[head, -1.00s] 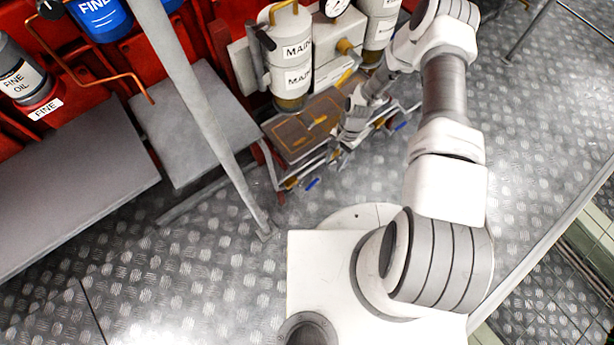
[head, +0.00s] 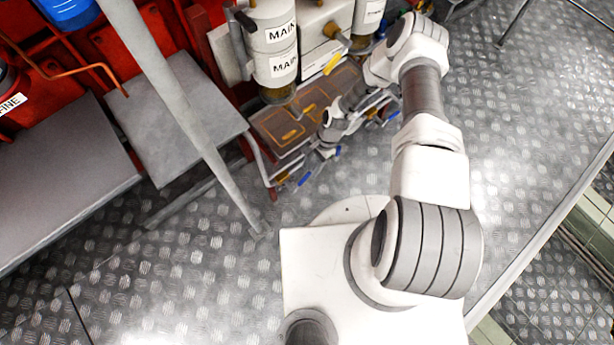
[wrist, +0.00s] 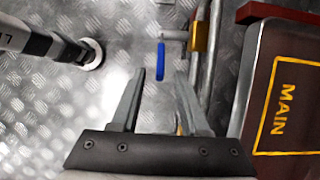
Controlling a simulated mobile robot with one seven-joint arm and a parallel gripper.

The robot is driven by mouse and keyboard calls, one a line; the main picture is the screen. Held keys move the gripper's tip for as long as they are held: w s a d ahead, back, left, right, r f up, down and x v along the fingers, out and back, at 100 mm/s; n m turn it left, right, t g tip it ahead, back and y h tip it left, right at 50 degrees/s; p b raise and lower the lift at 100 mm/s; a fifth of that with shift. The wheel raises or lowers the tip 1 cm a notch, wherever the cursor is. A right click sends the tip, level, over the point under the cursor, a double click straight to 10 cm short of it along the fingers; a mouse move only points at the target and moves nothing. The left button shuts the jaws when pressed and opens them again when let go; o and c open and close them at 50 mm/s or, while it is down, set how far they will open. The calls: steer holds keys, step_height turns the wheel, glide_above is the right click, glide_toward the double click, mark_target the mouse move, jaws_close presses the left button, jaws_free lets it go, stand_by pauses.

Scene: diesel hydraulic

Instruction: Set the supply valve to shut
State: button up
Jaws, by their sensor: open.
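A blue valve lever (wrist: 160,62) shows in the wrist view beyond and between my fingertips, joined by a short stem to a brass-coloured body (wrist: 200,37) on a grey pipe. The lever lies roughly parallel to that pipe. In the head view a blue lever (head: 305,178) shows at the lower end of the pipework, and another blue lever (head: 391,114) to the right. No label shows which is the supply valve. My gripper (wrist: 160,74) is open and empty. In the head view my gripper (head: 328,150) is small beside the pipes, its fingers hard to make out.
A brown tray (wrist: 262,55) marked MAIN stands close to the right of my gripper in the wrist view. White MAIN canisters (head: 272,45) stand behind it. A grey post (head: 190,115) and a grey step (head: 170,120) are to the left. The patterned metal floor (head: 175,265) is clear in front.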

mark_target(307, 174)
steer(key=shift+b+x, duration=0.55)
steer(key=shift+x, duration=1.7)
steer(key=shift+c, duration=0.2)
jaws_close()
